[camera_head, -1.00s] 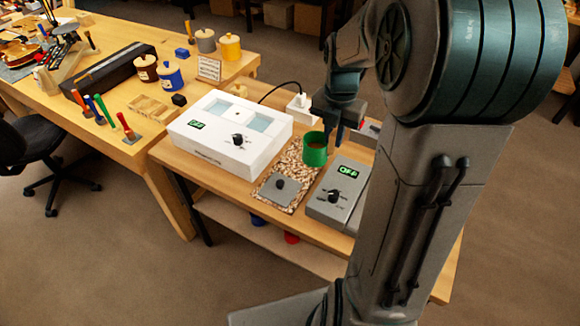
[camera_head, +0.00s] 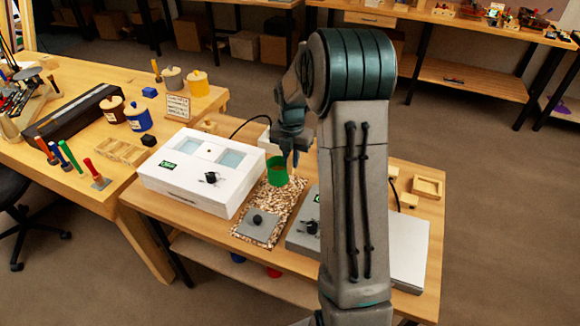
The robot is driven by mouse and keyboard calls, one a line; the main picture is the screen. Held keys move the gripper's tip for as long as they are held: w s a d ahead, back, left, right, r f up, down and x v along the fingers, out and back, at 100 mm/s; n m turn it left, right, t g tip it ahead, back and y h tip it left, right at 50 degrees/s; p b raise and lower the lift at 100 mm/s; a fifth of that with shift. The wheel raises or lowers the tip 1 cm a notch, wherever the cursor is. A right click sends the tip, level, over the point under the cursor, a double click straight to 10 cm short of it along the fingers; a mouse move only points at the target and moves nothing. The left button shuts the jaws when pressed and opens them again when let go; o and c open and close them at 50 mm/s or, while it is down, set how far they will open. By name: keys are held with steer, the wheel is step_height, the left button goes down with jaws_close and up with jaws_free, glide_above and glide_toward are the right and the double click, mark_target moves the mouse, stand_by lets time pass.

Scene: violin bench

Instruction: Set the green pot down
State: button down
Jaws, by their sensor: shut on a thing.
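The green pot (camera_head: 277,172) is upright at the back end of the speckled cork-like mat (camera_head: 283,202), between the white box and the grey box. My gripper (camera_head: 291,157) is at the pot's right side, shut on its wall or rim. My arm hides part of the fingers. I cannot tell whether the pot's base touches the mat or is a little above it.
The white box with two light-blue windows (camera_head: 190,199) stands left of the mat. A grey plate with a black knob (camera_head: 257,224) lies on the mat's front. A grey box with a dial (camera_head: 303,232) stands to the right. A small wooden tray (camera_head: 427,187) is at the far right.

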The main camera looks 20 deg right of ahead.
mark_target(291, 169)
steer(key=shift+w+f+p, duration=0.15)
steer(key=shift+f+p, duration=0.2)
steer(key=shift+f, duration=1.75)
steer(key=shift+f, duration=0.15)
steer(key=c, duration=1.4)
jaws_free()
